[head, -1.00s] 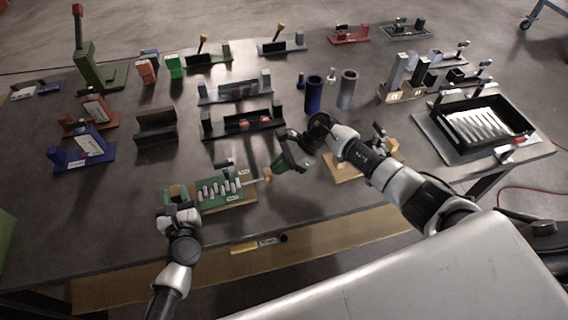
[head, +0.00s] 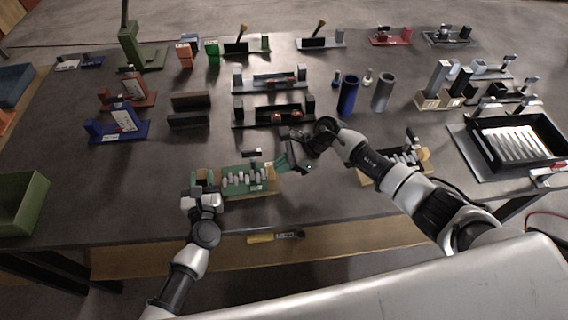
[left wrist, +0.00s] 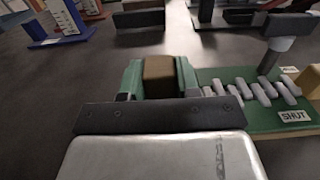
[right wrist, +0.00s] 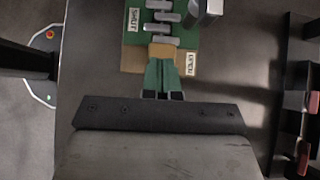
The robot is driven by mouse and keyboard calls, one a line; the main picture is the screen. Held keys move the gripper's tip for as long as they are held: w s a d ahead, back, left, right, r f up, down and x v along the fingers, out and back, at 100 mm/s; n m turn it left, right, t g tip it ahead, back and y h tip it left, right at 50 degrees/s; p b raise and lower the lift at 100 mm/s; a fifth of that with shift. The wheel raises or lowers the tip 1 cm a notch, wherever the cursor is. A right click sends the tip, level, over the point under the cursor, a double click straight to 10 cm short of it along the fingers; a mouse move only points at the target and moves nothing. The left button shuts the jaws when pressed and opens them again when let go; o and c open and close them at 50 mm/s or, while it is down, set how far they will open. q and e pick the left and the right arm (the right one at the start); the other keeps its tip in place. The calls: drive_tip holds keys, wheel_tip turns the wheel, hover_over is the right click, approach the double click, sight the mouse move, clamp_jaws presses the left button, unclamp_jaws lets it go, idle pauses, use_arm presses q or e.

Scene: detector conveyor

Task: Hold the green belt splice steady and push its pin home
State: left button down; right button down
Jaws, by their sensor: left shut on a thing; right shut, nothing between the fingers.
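The green belt splice (head: 236,190) lies near the table's front edge, with a zigzag row of grey knuckles (left wrist: 262,90). It bears a SHUT label (left wrist: 295,117) and an OPEN label (right wrist: 190,65). My left gripper (head: 203,186) is shut on the brown block (left wrist: 160,75) at the splice's left end. My right gripper (right wrist: 162,75) is shut and empty at the right end, its fingertips at the pin's tan knob (right wrist: 161,50). The knob sits close against the knuckle row. No bare pin shaft shows; I cannot tell whether the fingertips touch the knob.
A small dark post (head: 251,154) stands behind the splice. Another wooden-based fixture (head: 425,160) is to the right, behind my right arm. A black tray (head: 515,138) lies at far right.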

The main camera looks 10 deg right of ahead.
drive_tip(key=d, duration=0.4)
drive_tip(key=v, duration=1)
use_arm(q)
drive_tip(key=c, duration=0.7)
unclamp_jaws()
drive_tip(key=shift+c, duration=0.2)
